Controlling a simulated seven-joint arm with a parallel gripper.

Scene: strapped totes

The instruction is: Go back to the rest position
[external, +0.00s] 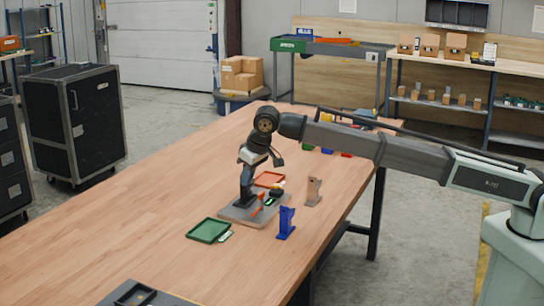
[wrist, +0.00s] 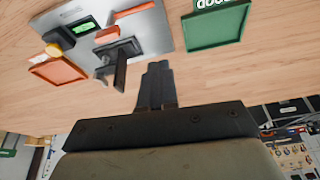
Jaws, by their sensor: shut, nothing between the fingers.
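My gripper (external: 246,198) points down over the left part of a grey base plate (external: 228,213) on the wooden table. Its two dark fingers (wrist: 157,72) are together with nothing between them. I cannot tell the gap between fingertips and plate. My arm stretches in from the right.
A green tray (external: 208,231) lies in front of the plate, an orange tray (external: 269,180) behind it. A blue stand (external: 286,223) and a brown stand (external: 313,191) are upright to the right.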

